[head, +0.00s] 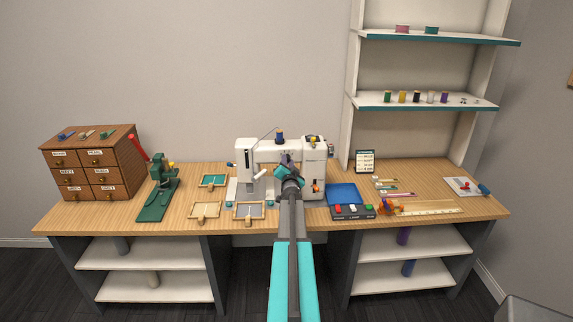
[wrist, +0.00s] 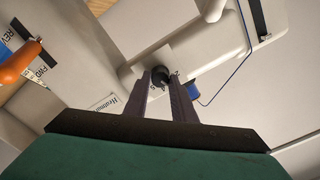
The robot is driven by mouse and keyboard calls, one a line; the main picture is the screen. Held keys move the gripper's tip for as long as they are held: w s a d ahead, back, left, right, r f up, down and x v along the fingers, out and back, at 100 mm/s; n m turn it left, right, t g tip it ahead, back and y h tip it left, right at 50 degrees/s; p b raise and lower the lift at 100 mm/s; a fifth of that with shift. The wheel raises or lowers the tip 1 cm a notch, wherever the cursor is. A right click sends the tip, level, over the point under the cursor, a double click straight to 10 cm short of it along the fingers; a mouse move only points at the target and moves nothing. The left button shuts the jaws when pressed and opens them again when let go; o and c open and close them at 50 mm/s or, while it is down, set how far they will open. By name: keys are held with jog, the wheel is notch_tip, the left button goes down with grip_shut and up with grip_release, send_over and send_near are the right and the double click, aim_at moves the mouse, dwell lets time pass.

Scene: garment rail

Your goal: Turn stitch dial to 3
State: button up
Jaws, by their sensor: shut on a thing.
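The white sewing machine (head: 251,152) stands at the middle of the wooden table. My gripper (head: 287,160) reaches up to the front of the machine in the head view. In the wrist view my gripper (wrist: 167,84) is shut on the small black stitch dial (wrist: 160,76), one dark finger on each side of it. Parts of number marks show beside the dial, but the fingers hide much of them. I cannot tell which number the dial points to. In the head view my arm hides the dial.
An orange lever (wrist: 18,63) sticks out from the machine beside a label. A blue thread (wrist: 236,72) runs near the gripper. A button panel (head: 352,212) and blue tray (head: 342,194) lie to the right, small frames (head: 205,210) to the left.

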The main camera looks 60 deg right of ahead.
jog(key=o, duration=0.7)
jog(key=shift+d+r, duration=0.1)
jog(key=o, duration=0.4)
jog(key=shift+b+v, duration=1.7)
jog(key=shift+v, duration=5.25)
jog(key=shift+w, duration=0.15)
